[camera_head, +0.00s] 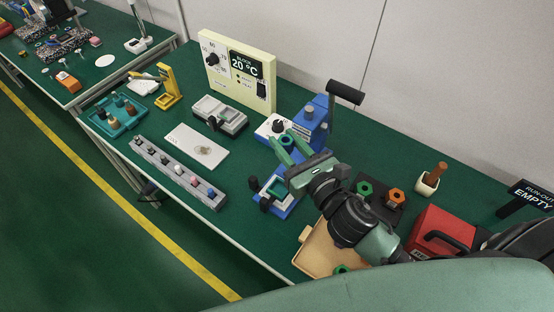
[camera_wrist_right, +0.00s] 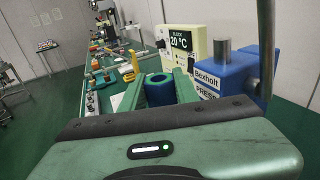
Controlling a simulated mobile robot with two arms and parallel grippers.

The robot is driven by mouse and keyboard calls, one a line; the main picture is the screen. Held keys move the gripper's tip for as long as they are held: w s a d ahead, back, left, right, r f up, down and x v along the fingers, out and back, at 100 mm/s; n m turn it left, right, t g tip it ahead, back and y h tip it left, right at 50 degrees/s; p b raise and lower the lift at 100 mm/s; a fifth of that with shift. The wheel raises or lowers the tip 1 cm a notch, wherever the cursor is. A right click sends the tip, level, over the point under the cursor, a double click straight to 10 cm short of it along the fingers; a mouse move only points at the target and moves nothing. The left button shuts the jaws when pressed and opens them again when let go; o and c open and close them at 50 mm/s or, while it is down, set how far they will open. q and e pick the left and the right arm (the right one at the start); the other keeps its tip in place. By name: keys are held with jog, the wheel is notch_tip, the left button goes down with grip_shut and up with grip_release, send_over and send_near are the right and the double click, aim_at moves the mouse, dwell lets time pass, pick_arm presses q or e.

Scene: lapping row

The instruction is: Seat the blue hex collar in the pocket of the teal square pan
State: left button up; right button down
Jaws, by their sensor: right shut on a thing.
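The blue hex collar (camera_head: 287,141) is between the fingertips of my right gripper (camera_head: 289,147), which is shut on it. In the right wrist view the collar (camera_wrist_right: 159,89) shows its round hole facing up, between the two green fingers (camera_wrist_right: 160,92). It is held beside the blue press (camera_head: 312,122). A small teal square pan (camera_head: 268,195) with a pale middle sits on a blue base nearer the table's front edge, below and left of the gripper. The collar is apart from this pan. The pan's pocket is too small to make out. My left gripper is not in view.
A white dial unit (camera_head: 268,129) stands behind the collar. A dark plate (camera_head: 382,205) carries a green and an orange hex collar. A tan tray (camera_head: 316,252) lies at the front, a red box (camera_head: 440,232) at the right. A grey strip (camera_head: 178,171) with several knobs lies left.

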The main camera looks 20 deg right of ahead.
pick_arm(q)
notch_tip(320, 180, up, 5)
jog(key=p, duration=0.4)
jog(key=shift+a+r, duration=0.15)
pick_arm(e)
notch_tip(320, 180, down, 6)
jog(key=s+a+n+g+y, duration=0.2)
jog(key=n+g+y, duration=0.1)
jog(key=y, duration=0.3)
jog(key=shift+n+y, duration=0.3)
jog(key=shift+n, duration=0.6)
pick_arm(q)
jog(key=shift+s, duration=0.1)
pick_arm(e)
jog(key=shift+f, duration=0.1)
pick_arm(q)
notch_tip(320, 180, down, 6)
jog(key=b, duration=0.5)
jog(key=shift+b, duration=0.4)
pick_arm(e)
notch_tip(320, 180, down, 6)
jog(key=shift+r, duration=0.1)
pick_arm(q)
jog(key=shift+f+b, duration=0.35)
jog(key=shift+b, duration=0.05)
pick_arm(e)
jog(key=shift+d, duration=0.1)
